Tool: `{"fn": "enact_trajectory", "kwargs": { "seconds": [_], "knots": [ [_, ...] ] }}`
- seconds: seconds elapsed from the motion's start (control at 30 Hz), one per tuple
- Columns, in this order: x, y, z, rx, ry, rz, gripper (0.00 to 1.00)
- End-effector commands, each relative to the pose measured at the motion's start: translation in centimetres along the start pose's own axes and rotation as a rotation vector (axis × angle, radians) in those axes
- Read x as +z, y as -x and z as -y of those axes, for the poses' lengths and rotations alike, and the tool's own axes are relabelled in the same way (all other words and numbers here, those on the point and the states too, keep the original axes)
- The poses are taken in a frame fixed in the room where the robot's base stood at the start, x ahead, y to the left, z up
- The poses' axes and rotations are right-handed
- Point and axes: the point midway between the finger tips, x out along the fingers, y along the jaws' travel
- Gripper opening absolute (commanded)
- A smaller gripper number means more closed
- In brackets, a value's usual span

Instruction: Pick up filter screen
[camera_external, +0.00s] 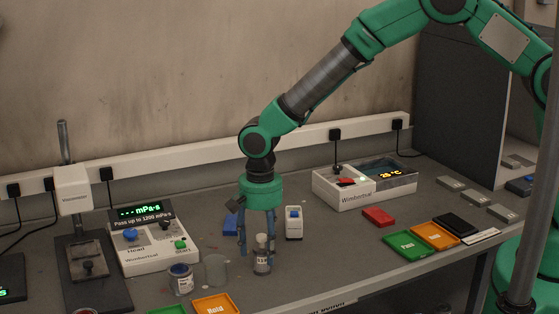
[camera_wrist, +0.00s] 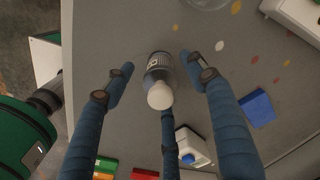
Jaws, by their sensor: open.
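I cannot make out anything that is clearly a filter screen in either view. My gripper (camera_external: 258,246) points down over the bench with its blue fingers spread. In the wrist view my gripper (camera_wrist: 156,66) is open, its three fingers around a small labelled bottle with a white cap (camera_wrist: 159,88). This bottle (camera_external: 262,263) stands upright on the bench. In the external view the fingers partly overlap it. I see no clear grip on it.
A jar (camera_external: 181,279) and a clear beaker (camera_external: 216,272) stand left of the bottle. A blue block (camera_external: 230,225) and a white device (camera_external: 294,223) are behind.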

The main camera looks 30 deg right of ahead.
Motion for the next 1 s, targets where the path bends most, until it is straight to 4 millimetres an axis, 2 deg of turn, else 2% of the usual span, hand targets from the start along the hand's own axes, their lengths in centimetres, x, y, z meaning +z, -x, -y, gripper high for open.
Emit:
{"fn": "enact_trajectory", "kwargs": {
  "seconds": [0.1, 0.27, 0.83, 0.87, 1.0],
  "knots": [
    [0.0, -1.6, -0.1, 0.0, 0.0, 0.0, 0.56],
    [0.0, -2.7, -0.1, 0.0, 0.0, 0.0, 0.56],
    [0.0, -2.8, 0.0, -0.001, 0.0, 0.0, 0.56],
    [0.0, -2.8, 0.0, -0.001, 0.0, 0.0, 0.54],
    [0.0, -2.8, 0.0, -0.001, 0.0, 0.0, 0.26]
  ]
}}
